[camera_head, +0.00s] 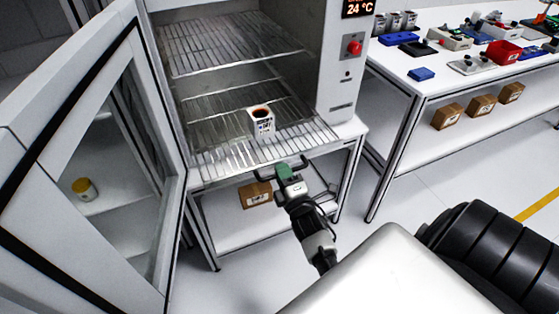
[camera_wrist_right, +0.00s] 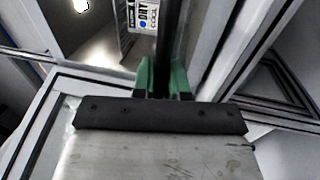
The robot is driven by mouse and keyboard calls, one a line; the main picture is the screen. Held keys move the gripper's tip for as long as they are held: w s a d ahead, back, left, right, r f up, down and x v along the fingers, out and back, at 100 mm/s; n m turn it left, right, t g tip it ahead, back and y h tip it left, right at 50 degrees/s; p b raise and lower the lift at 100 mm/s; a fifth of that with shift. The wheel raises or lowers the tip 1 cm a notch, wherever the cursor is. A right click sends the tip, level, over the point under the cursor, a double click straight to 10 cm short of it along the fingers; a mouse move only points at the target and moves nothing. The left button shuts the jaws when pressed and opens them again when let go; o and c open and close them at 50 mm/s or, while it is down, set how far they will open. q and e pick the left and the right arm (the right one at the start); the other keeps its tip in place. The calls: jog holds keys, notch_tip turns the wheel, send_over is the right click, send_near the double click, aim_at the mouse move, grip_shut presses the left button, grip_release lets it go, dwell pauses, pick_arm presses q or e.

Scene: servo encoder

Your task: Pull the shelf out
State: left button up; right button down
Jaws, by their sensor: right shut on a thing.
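The wire shelf (camera_head: 215,163) is the lower rack in the open white oven cabinet, and its front part reaches the cabinet's front opening. A white cup (camera_head: 262,122) with dark contents and printed lettering stands upright on it; part of its label shows in the wrist view (camera_wrist_right: 148,18). My right gripper (camera_head: 287,170) is at the shelf's front edge, right of its middle, shut on the shelf. In the wrist view its green fingers (camera_wrist_right: 163,78) close around a dark bar. My left gripper is not in view.
The cabinet door (camera_head: 75,150) stands open at the left. An upper wire rack (camera_head: 225,45) is inside the cabinet. A cardboard box (camera_head: 255,196) lies on the stand's lower level. A workbench (camera_head: 440,85) with trays and parts stands right. Open floor lies between.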

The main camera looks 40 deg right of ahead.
jog(key=shift+s+a, duration=0.1)
jog(key=shift+s, duration=0.25)
jog(key=c, duration=1.2)
grip_release()
